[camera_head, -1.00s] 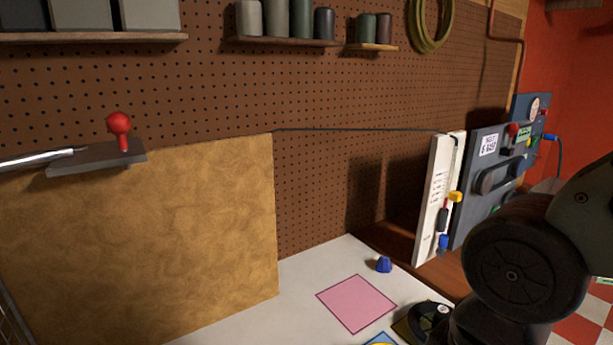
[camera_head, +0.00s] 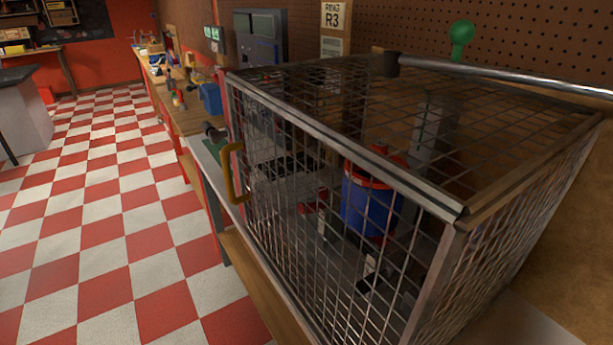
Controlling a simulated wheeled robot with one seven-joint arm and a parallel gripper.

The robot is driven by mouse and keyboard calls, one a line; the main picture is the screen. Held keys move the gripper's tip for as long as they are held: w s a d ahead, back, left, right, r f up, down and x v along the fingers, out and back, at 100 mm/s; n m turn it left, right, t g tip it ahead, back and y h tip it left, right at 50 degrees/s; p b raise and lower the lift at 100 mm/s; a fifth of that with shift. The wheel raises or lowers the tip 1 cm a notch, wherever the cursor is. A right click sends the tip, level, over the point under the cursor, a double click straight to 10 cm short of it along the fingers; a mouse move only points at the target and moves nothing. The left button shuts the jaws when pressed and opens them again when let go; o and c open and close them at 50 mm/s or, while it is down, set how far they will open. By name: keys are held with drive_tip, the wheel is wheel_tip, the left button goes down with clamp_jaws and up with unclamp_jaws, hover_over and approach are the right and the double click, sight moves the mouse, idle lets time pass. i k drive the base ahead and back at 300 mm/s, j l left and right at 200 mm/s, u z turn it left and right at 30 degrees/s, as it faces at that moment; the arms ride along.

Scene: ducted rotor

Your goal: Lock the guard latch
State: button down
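The guard is a wire-mesh cage (camera_head: 343,134) with metal edges, filling the right half of the view. A yellow handle (camera_head: 231,172) is on its left front side. Inside, behind the mesh, a blue cylinder with a red top (camera_head: 366,201) is partly visible. A metal rod (camera_head: 500,75) runs above the cage top from a dark collar (camera_head: 388,64) to the right edge. My gripper is not in view.
A long bench (camera_head: 187,118) with tools and small items runs away at left of the cage. The red and white checkered floor (camera_head: 100,225) is open at left. A pegboard wall (camera_head: 440,24) stands behind the cage.

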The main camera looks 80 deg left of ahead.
sight(213, 135)
drive_tip(key=u, duration=2.85)
